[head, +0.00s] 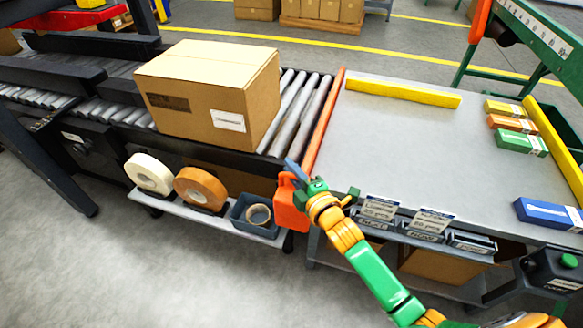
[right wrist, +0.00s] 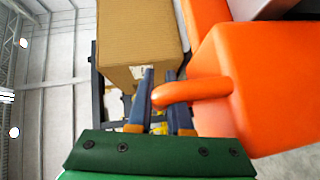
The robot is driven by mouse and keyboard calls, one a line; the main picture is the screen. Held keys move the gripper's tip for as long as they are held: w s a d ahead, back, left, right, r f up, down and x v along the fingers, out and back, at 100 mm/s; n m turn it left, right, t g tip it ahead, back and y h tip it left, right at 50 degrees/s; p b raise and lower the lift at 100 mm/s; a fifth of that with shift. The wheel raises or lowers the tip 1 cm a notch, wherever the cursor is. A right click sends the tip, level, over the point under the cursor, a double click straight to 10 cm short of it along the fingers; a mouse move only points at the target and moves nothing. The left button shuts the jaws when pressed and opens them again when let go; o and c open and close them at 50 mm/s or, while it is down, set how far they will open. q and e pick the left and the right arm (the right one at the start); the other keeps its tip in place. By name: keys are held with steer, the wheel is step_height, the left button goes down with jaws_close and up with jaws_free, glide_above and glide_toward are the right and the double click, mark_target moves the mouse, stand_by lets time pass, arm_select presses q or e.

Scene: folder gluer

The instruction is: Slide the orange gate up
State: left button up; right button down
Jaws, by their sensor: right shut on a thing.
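The orange gate (head: 325,118) is a long thin bar at the right end of the roller conveyor, between the rollers and the grey table. At its near end is an orange block (head: 288,208), large in the right wrist view (right wrist: 225,85), with a rounded peg handle (right wrist: 185,91). My right gripper (head: 294,172) is at that near end. In the right wrist view its two blue fingers (right wrist: 158,92) are shut on the peg handle. The gripper covers part of the block in the head view. My left gripper is not in view.
A cardboard box (head: 205,90) rests on the rollers (head: 311,105), left of the gate. A shelf below holds tape rolls (head: 200,187) and a grey bin (head: 257,214). The grey table (head: 405,150) holds a yellow bar (head: 403,92) and small cartons (head: 512,124); its middle is clear.

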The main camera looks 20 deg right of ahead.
steer(key=shift+w+r, duration=0.1)
steer(key=shift+r, duration=0.25)
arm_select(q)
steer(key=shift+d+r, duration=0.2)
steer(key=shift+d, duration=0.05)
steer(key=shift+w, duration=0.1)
arm_select(e)
steer(key=shift+r, duration=0.1)
steer(key=c, duration=1)
jaws_free()
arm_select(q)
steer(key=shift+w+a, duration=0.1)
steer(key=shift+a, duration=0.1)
arm_select(e)
steer(key=shift+o, duration=0.8)
steer(key=v, duration=0.3)
steer(key=p+v, duration=0.1)
steer(key=v, duration=0.3)
steer(key=shift+f, duration=0.2)
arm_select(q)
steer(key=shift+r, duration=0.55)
